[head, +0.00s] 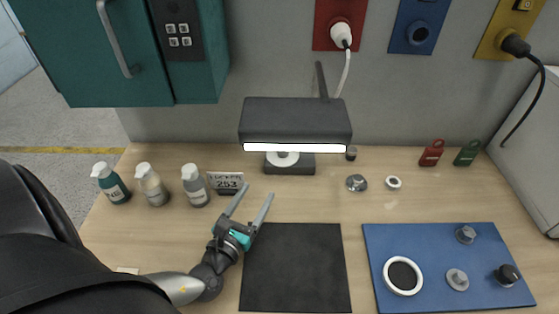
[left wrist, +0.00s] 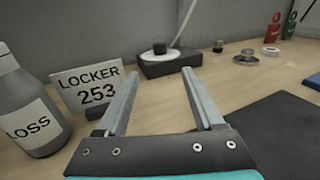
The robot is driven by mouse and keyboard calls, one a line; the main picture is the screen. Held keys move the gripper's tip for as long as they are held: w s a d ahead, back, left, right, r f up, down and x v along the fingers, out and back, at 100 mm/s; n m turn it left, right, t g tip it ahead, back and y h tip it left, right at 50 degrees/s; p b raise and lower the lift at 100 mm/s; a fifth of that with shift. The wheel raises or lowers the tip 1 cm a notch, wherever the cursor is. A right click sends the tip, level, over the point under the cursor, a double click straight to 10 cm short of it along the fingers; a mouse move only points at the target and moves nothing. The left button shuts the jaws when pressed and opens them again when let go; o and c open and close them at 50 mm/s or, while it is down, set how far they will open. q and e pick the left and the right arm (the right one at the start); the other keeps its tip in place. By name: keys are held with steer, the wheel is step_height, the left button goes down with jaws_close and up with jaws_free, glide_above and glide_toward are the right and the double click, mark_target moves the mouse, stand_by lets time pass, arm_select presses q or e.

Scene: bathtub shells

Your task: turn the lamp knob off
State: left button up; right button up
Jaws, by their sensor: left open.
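The lamp (head: 295,118) has a wide dark head with a bright white strip along its front edge, so it looks lit. Its dark base (head: 290,169) stands on the bench below the head. A black knob (left wrist: 160,47) sits on the base in the left wrist view; in the head view a pale round dial shows there, partly hidden by the lamp head. My left gripper (head: 257,194) is open and empty, in front of the base and slightly left of it. In the left wrist view its fingers (left wrist: 160,76) point toward the base, apart from it. My right gripper is not in view.
Several bottles (head: 153,185) and a "LOCKER 253" sign (head: 226,182) stand left of my gripper. A small black cylinder (head: 351,153) and metal disc (head: 357,183) lie right of the base. A black mat (head: 295,270) and blue board (head: 425,235) lie in front. A teal cabinet (head: 90,50) overhangs upper left.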

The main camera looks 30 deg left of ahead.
mark_target(281, 154)
arm_select(q)
steer(key=w+a, duration=0.1)
steer(key=w, duration=0.9)
steer(key=w+a, duration=0.1)
steer(key=w, duration=0.4)
steer(key=shift+a+b, duration=0.3)
steer(key=shift+a, duration=0.05)
steer(key=shift+c, duration=0.4)
jaws_close()
